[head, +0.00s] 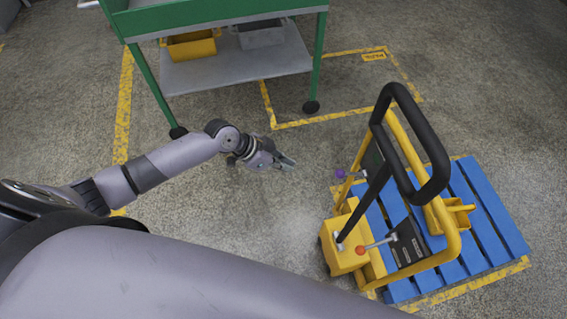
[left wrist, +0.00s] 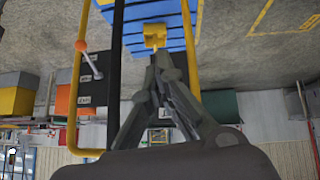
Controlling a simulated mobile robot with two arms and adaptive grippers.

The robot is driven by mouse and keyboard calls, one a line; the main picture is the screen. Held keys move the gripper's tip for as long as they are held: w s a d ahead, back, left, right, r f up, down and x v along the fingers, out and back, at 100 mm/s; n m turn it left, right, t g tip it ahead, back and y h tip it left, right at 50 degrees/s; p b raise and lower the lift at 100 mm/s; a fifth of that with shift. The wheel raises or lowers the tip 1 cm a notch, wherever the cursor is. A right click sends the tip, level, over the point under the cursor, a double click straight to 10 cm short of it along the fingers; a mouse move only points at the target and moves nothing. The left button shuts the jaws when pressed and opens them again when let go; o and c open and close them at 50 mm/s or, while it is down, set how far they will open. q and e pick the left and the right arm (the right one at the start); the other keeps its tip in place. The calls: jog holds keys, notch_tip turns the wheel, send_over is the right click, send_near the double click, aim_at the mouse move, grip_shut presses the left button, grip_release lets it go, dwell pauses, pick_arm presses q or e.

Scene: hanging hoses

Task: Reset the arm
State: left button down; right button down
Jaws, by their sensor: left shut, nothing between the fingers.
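My left arm reaches in from the left in the head view, and its gripper (head: 284,162) hangs over bare floor. The gripper lies between the green cart and the yellow pallet truck, touching neither. In the left wrist view its two fingers (left wrist: 154,58) come together at the tips with nothing between them. My right gripper is not in view; a large grey arm link of mine fills the lower left of the head view.
A yellow pallet truck (head: 348,258) with a black handle stands on the right by a blue pallet (head: 484,208). A green cart (head: 232,14) with a grey lower shelf (head: 235,68) holding a yellow bin (head: 191,47) stands at the back. Open floor lies between them.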

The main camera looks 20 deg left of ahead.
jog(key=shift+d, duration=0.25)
